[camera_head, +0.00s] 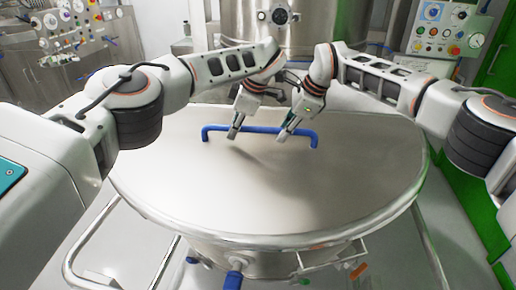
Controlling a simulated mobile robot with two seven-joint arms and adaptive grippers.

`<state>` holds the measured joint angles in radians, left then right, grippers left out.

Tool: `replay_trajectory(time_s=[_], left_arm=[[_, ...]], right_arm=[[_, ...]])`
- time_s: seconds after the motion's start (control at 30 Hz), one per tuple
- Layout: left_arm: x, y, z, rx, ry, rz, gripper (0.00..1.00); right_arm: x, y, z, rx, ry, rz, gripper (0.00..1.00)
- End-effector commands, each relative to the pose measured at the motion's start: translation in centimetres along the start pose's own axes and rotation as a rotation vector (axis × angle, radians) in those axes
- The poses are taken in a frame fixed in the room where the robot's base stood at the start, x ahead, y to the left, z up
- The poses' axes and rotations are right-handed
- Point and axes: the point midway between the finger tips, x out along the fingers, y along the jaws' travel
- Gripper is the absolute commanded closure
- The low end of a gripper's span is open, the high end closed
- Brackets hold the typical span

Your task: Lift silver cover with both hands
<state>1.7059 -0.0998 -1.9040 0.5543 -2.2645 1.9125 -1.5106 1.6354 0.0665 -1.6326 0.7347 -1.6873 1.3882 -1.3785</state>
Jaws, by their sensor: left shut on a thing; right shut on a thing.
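The silver cover (270,195) is a large round metal lid lying flat on a steel vessel (285,258) in the middle of the head view. The two grippers are close together and point down. The fingers hide small parts of the handle.
A large steel tank (282,38) stands just behind the vessel. A control panel (443,28) with buttons is at the back right, and another panel (68,25) at the back left. Metal tube rails (100,225) surround the vessel low down. Green framework (470,195) stands close on the right.

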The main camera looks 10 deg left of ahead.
Motion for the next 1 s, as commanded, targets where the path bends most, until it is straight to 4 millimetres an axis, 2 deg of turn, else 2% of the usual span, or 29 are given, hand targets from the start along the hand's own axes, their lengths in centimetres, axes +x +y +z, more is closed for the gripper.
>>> replay_trajectory(time_s=[0.63, 1.0], left_arm=[[-4.1, 1.0, -1.7, -0.002, 0.000, 0.005, 1.00], [-4.7, 1.1, -1.9, -0.001, 0.000, 0.004, 1.00]], right_arm=[[-4.1, -1.0, 1.8, -0.002, -0.002, -0.006, 1.00], [-4.8, -1.2, 2.0, -0.001, -0.002, -0.004, 1.00]])
